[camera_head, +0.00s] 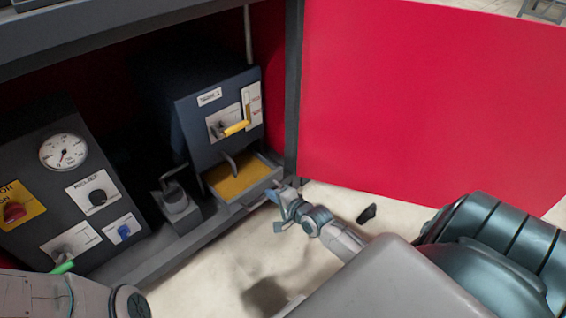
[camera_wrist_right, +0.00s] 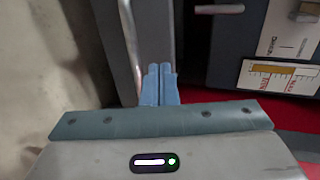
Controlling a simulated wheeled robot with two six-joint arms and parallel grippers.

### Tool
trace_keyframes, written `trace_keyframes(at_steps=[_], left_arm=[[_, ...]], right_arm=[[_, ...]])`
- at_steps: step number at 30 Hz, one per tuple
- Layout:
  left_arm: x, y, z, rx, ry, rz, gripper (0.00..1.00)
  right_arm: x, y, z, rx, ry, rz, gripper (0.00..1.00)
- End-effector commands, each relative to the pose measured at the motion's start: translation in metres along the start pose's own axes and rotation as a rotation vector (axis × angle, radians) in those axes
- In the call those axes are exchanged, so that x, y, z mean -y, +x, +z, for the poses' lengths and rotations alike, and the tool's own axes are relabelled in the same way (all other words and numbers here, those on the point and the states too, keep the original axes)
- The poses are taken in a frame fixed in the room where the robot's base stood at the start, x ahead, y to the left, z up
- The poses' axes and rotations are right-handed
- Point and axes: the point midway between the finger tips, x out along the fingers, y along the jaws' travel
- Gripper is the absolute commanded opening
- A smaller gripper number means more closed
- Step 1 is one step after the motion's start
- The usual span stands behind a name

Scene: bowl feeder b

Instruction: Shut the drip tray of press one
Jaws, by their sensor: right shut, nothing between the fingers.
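A dark blue press (camera_head: 205,135) stands in the back corner of the bay, with a yellow lever on its front. I cannot read its label well enough to tell its number. Its drip tray (camera_head: 236,201) sticks out at its foot, grey-rimmed with a yellow-brown inside. My right gripper (camera_head: 273,190) is at the tray's right front corner, with its fingers close to the rim. I cannot tell whether they touch. In the right wrist view the blue fingers (camera_wrist_right: 159,84) are together and empty, in front of a grey metal edge. My left gripper is out of view.
A control panel (camera_head: 75,185) with a gauge and knobs stands at left. A small dark block with a bent bar (camera_head: 178,199) stands left of the tray. A grey post (camera_head: 293,90) and a red panel (camera_head: 430,100) bound the right side. Pale floor lies in front.

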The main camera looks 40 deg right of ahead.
Motion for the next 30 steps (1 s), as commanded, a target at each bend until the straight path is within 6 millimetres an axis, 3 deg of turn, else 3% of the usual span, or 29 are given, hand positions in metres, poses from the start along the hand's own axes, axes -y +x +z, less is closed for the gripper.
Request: trace_keyframes(at_steps=[1,6,22,26,30], left_arm=[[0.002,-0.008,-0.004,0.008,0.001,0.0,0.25],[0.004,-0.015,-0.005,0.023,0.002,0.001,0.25],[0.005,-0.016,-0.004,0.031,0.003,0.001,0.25],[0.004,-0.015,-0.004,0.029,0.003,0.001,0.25],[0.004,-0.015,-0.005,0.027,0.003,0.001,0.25]], right_arm=[[0.0,0.011,0.0,0.0,0.0,-0.005,0.0],[0.007,0.025,0.0,0.0,-0.001,-0.002,0.0],[0.012,0.032,0.0,-0.001,0.0,-0.001,0.0],[0.019,0.051,0.0,-0.002,0.002,-0.004,0.0],[0.029,0.082,0.0,-0.002,0.002,-0.004,0.0]])
